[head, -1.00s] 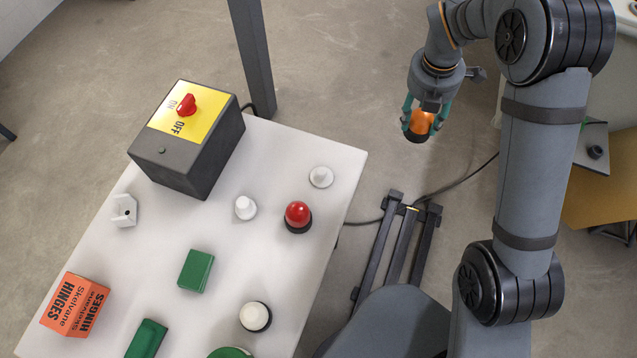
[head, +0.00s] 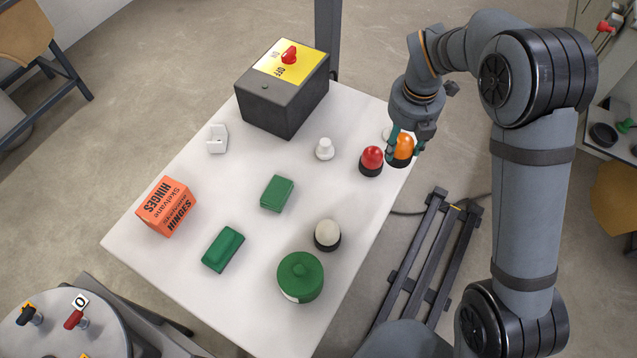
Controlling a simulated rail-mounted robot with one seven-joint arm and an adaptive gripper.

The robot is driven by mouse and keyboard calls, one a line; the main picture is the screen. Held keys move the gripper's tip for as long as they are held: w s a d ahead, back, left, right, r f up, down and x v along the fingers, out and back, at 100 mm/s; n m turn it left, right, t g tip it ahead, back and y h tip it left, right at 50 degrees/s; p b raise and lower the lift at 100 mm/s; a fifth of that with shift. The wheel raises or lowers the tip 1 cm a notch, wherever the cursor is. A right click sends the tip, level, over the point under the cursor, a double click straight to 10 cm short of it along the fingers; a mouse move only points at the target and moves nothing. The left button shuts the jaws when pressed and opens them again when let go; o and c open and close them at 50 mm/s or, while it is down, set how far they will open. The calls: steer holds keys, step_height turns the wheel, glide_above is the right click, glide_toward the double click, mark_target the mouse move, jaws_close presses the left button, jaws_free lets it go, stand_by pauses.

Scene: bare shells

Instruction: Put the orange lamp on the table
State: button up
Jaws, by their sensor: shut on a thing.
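The orange lamp (head: 404,147) has an orange dome on a dark base. My gripper (head: 402,150) is shut on it, with its greenish fingers on either side. The lamp is at the right edge of the white table (head: 160,262), just right of the red lamp (head: 371,160). I cannot tell whether its base touches the table top or hangs a little above or beside it.
On the table are a switch box (head: 283,95), a white knob (head: 325,149), a white bracket (head: 217,139), an orange hinges box (head: 167,207), green blocks (head: 277,194), a white lamp (head: 328,235) and a green round container (head: 300,277). The table's middle has clear patches.

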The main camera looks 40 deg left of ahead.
steer(key=s+a+f, duration=0.1)
steer(key=s+f, duration=0.2)
steer(key=s, duration=0.1)
steer(key=s+a+f, duration=0.1)
steer(key=s+f, duration=0.2)
steer(key=f, duration=0.1)
steer(key=s+a+f, duration=0.1)
steer(key=s+f, duration=0.2)
steer(key=s, duration=0.1)
steer(key=shift+s+a+f, duration=0.15)
steer(key=shift+s+f, duration=0.15)
steer(key=shift+f, duration=0.05)
steer(key=o, duration=1.2)
steer(key=shift+c, duration=0.2)
steer(key=shift+o, duration=0.5)
step_height(320, 180, up, 12)
steer(key=s, duration=0.1)
steer(key=shift+s+d+p, duration=0.2)
steer(key=shift+d+p, duration=0.1)
steer(key=shift+d, duration=0.05)
